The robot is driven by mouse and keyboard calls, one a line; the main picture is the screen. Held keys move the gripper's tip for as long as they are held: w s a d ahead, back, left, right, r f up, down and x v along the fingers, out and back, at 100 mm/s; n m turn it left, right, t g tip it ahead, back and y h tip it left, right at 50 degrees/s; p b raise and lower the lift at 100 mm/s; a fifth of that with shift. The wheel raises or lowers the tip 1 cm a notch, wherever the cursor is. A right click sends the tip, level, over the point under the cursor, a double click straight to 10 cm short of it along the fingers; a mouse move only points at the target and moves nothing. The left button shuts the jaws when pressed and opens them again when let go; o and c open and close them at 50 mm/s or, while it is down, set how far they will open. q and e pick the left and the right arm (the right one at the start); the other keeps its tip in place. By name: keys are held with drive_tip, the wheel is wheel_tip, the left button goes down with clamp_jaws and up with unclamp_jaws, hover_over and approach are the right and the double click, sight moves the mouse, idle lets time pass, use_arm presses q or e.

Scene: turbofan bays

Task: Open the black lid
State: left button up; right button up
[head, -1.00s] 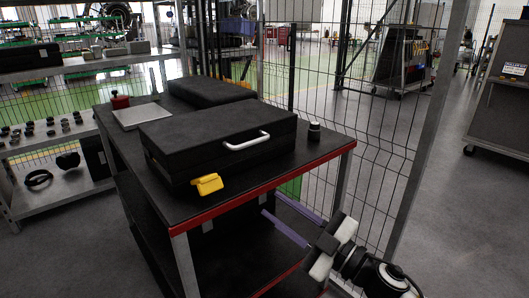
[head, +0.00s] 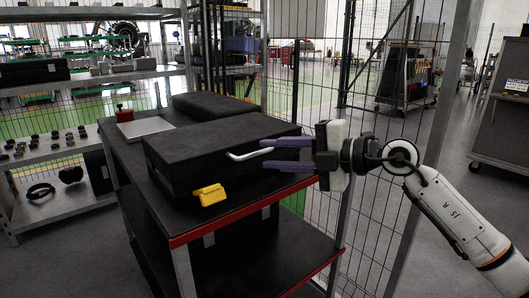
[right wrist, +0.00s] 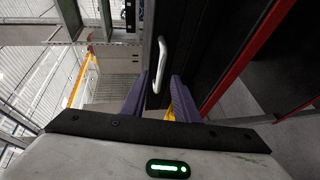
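A black case with its black lid (head: 215,138) shut lies on the cart. A white handle (head: 238,156) is on its front side, with its right part hidden behind my fingers. My right gripper (head: 265,155) is open, with purple fingers pointing left at the handle's right part. In the right wrist view the handle (right wrist: 160,58) lies just ahead of the gap between the open fingers (right wrist: 160,90), with its lower end near the tips. I cannot tell whether they touch it. My left gripper is not in view.
The case stands on a black cart (head: 180,218) with a red front edge. A yellow piece (head: 209,195) is at the case's front left. A second black case (head: 213,102) and a grey plate (head: 145,127) are behind it. A wire fence (head: 385,180) stands right of the cart.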

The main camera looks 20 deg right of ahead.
drive_tip(key=shift+x, duration=1.4)
clamp_jaws()
